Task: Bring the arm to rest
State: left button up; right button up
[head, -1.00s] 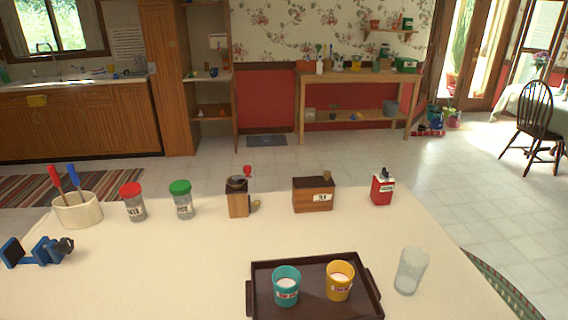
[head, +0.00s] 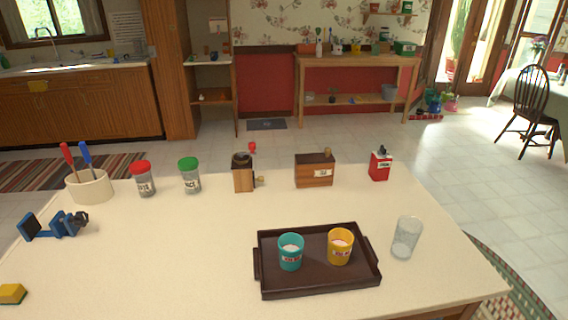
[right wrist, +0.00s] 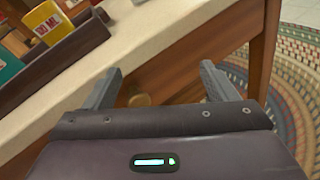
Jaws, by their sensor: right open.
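My right gripper (right wrist: 160,88) shows in the right wrist view, its two grey fingers spread apart with nothing between them. It hangs near the front edge of the table (right wrist: 165,22), with a wooden leg and a round wooden knob (right wrist: 139,100) beyond the fingers. Neither gripper shows in the head view. A clear glass (head: 405,238) stands right of the tray.
Along the table's back stand a utensil crock (head: 90,187), red-lidded jar (head: 143,180), green-lidded jar (head: 189,177), wooden grinder (head: 242,175), wooden box (head: 314,172) and red tin (head: 380,167). A blue clamp (head: 55,226) and yellow sponge (head: 12,294) lie left. The table's middle left is clear.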

jog(key=s+f+m+g+y, duration=0.1)
jog(key=s+f+m+g, duration=0.35)
jog(key=f, duration=0.75)
jog(key=s+f+m+g, duration=0.2)
jog(key=s+f+m, duration=0.4)
jog(key=f, duration=0.5)
jog(key=s+a+f+m+g+y, duration=0.1)
jog(key=s+a+f+m+g, duration=0.3)
jog(key=s+f+m, duration=0.3)
jog(key=s+a+f+m+g+y, duration=0.2)
jog(key=s+a+f+m+g, duration=0.2)
jog(key=s, duration=1.1)
notch_tip(320, 180, down, 4)
jog(key=m, duration=0.4)
jog(key=shift+y, duration=0.3)
jog(key=shift+r+m, duration=0.1)
jog(key=shift+m, duration=0.15)
